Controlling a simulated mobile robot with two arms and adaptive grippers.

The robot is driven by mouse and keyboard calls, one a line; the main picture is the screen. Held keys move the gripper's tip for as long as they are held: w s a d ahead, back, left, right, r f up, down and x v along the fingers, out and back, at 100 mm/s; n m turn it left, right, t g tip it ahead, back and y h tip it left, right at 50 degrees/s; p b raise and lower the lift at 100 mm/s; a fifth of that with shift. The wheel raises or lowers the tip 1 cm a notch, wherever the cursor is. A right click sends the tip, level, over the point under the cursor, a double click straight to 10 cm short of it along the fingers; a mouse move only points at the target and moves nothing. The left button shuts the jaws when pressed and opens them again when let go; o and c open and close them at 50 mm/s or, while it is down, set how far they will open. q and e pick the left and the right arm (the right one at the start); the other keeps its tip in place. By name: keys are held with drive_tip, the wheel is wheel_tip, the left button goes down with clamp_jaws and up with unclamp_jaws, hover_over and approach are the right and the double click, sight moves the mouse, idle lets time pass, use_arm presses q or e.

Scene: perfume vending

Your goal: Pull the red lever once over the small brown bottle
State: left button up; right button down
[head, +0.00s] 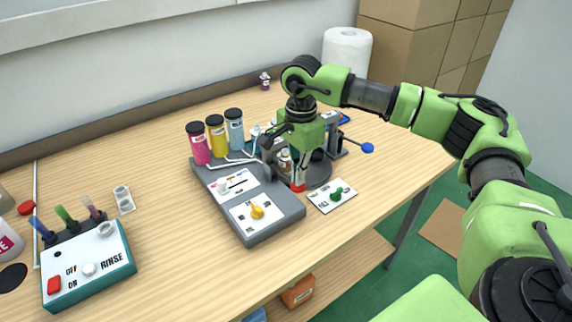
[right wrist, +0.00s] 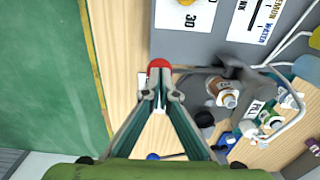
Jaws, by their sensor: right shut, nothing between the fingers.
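The red lever end (head: 298,188) shows low at the front of the dispenser stand, just below my right gripper (head: 299,177). In the right wrist view the red knob (right wrist: 158,65) lies right at the tips of my right gripper (right wrist: 160,94), whose fingers converge and are shut with nothing between them. I cannot tell whether the tips touch the knob. The small brown bottle (right wrist: 222,92), with a whitish top, is to the right of the fingers in the wrist view, within the dark curved stand. My left gripper is not in view.
Pink (head: 200,145), yellow (head: 216,137) and blue (head: 234,130) bottles stand behind the grey machine (head: 262,228). A blue-knobbed lever (head: 367,148) sticks out at right. A green-knob card (head: 333,196) lies in front. A rinse box (head: 88,265) stands at left. Bare table lies between.

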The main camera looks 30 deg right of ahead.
drive_tip(key=shift+f+b, duration=1.4)
drive_tip(key=shift+f, duration=0.75)
drive_tip(key=shift+r, duration=0.15)
drive_tip(key=shift+r+p, duration=3.1)
drive_tip(key=shift+r, duration=1.6)
drive_tip(key=shift+f, duration=0.1)
